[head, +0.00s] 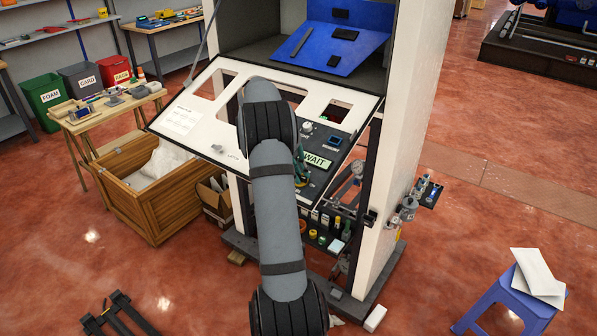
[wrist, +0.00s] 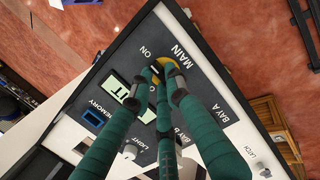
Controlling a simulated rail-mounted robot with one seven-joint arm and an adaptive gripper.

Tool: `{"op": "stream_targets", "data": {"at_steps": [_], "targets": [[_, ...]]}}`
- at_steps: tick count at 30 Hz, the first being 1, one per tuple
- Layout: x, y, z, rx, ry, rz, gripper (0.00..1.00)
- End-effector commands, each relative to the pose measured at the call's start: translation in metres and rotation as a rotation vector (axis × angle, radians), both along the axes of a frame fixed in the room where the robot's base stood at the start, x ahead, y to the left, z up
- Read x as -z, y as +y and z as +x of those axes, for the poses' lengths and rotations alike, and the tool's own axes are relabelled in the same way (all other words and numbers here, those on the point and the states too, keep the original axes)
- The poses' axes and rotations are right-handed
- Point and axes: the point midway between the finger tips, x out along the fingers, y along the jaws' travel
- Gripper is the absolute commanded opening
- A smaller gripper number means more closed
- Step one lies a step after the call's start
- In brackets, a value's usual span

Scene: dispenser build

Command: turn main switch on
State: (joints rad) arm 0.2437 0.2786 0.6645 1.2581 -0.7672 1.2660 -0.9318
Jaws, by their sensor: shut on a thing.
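The main switch (wrist: 164,65) is a small knob with yellow around it, on the dark control panel (wrist: 108,55) beside the words MAIN and ON. My gripper (wrist: 163,76) has green fingers, and their tips are closed around the knob. The fingers cover most of the switch, so I cannot tell which way it points.
The panel also carries a blue-framed MEMORY part (wrist: 94,115) and a LIGHT knob (wrist: 130,151). The panel sits on a white tilted door (head: 185,112) of a tall cabinet.

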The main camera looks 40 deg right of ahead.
Motion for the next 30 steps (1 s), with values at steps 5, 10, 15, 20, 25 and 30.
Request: {"op": "stream_targets", "data": {"at_steps": [5, 10, 15, 20, 25, 30], "targets": [[-0.0006, -0.0001, 0.0003, 0.008, -0.004, 0.0, 0.0], [-0.0006, -0.0001, 0.0003, 0.008, -0.005, 0.0, 0.0], [-0.0005, -0.0002, 0.0003, 0.007, -0.004, 0.0, 0.22], [-0.0003, 0.0, 0.0002, 0.006, -0.004, 0.0, 0.32], [-0.0001, 0.0, 0.0001, 0.006, -0.003, 0.001, 0.35], [-0.0009, 0.0002, 0.0002, 0.005, -0.003, 0.0, 0.35]]}}
